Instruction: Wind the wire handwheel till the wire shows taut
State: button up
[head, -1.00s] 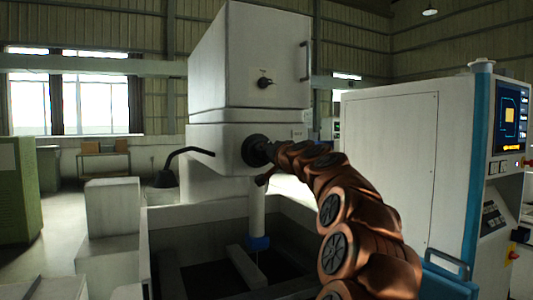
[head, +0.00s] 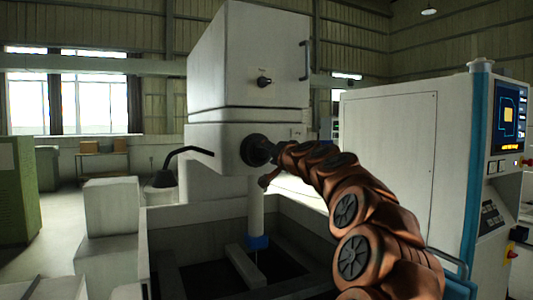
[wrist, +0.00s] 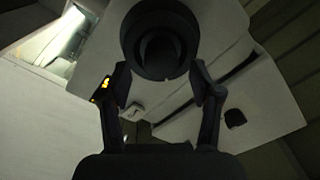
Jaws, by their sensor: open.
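The wire handwheel (head: 254,150) is a dark round wheel on the front of the machine's white head. In the wrist view the dark round wheel (wrist: 160,25) with its hub lies just beyond my fingertips, near the top middle. My gripper (wrist: 160,72) is open, with one finger low on each side of the wheel. I cannot tell whether either finger touches it. In the head view my gripper (head: 274,153) is at the wheel, mostly hidden by my copper arm. The control screen (head: 510,117) shows a yellow square and a yellow text line, too small to read.
The control cabinet (head: 388,175) stands right of my arm. A black lamp arm (head: 188,150) reaches left of the head. A black knob (head: 264,82) sits above the wheel.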

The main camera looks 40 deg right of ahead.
jog(key=v, duration=0.9)
jog(key=shift+s, duration=0.25)
jog(key=shift+a, duration=0.15)
jog(key=w+a+f+n+g+y, duration=0.1)
jog(key=w+a+f+n+y, duration=0.3)
jog(key=a, duration=0.7)
jog(key=s+a+f+n+g+y, duration=0.1)
jog(key=a+f+n+g+y, duration=0.25)
jog(key=a+f, duration=0.7)
jog(key=s+a+f+n+g+y, duration=0.15)
jog(key=a+f+g, duration=0.25)
jog(key=a+f, duration=0.7)
jog(key=s+a+f+n+g, duration=0.3)
jog(key=s+a+f+g, duration=0.3)
jog(key=s+a+f, duration=0.55)
jog(key=s+d+f+g+h, duration=0.1)
jog(key=s+f+g, duration=0.1)
jog(key=s, duration=0.7)
jog(key=s+d+f+n+g+h, duration=0.1)
jog(key=s+d+f+g+h, duration=0.1)
jog(key=s+f, duration=0.3)
jog(key=s, duration=0.4)
jog(key=shift+d+g, duration=0.35)
